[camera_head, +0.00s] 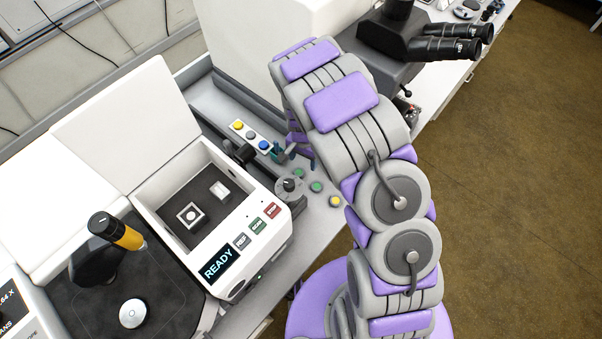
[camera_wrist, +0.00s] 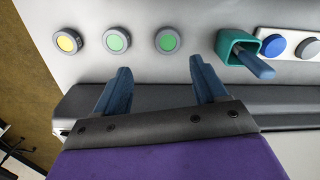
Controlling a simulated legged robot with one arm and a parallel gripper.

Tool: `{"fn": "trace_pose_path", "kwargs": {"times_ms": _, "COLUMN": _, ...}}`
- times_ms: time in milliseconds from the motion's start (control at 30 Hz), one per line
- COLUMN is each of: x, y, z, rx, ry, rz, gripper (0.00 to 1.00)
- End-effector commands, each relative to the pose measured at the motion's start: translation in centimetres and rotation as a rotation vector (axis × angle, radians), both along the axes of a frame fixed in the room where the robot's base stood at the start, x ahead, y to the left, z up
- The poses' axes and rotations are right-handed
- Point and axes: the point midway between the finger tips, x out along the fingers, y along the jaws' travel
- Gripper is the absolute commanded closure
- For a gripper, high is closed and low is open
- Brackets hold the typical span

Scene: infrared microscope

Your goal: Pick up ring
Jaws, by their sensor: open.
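Three round pieces with grey ring-shaped rims lie in a row on the pale bench in the wrist view: a yellow-centred one (camera_wrist: 67,41), a green-centred one (camera_wrist: 116,40) and another green-centred one (camera_wrist: 168,40). I cannot tell which of them, if any, is the ring. The yellow one (camera_head: 335,201) and a green one (camera_head: 316,187) also show in the head view. My gripper (camera_wrist: 160,66) is open, its blue fingers apart with nothing between them. Its fingertips point towards the bench just below the right green piece in the picture. In the head view my arm largely hides the gripper.
A teal holder (camera_wrist: 233,46) with a blue-handled tool stands right of the fingers. Beside it is a white rack (camera_head: 237,124) of coloured discs. An instrument with an open chamber reading READY (camera_head: 219,262) stands left; a dark microscope (camera_head: 405,40) is at the back.

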Motion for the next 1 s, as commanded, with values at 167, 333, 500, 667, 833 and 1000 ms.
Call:
{"fn": "trace_pose_path", "kwargs": {"times_ms": 167, "x": 0.1, "y": 0.2, "z": -2.1, "rx": -0.002, "ry": -0.003, "rz": 0.002, "gripper": 0.29}}
{"fn": "trace_pose_path", "kwargs": {"times_ms": 333, "x": 0.1, "y": 0.1, "z": -3.2, "rx": 0.002, "ry": -0.002, "rz": 0.001, "gripper": 0.29}}
{"fn": "trace_pose_path", "kwargs": {"times_ms": 500, "x": 0.3, "y": 0.4, "z": -5.6, "rx": 0.005, "ry": 0.000, "rz": 0.001, "gripper": 0.29}}
{"fn": "trace_pose_path", "kwargs": {"times_ms": 667, "x": 0.2, "y": 0.6, "z": -7.3, "rx": 0.003, "ry": 0.001, "rz": -0.001, "gripper": 0.29}}
{"fn": "trace_pose_path", "kwargs": {"times_ms": 833, "x": 0.3, "y": 0.7, "z": -7.4, "rx": 0.001, "ry": -0.002, "rz": 0.000, "gripper": 0.29}}
{"fn": "trace_pose_path", "kwargs": {"times_ms": 1000, "x": 0.3, "y": 0.7, "z": -7.3, "rx": 0.001, "ry": -0.002, "rz": 0.000, "gripper": 0.39}}
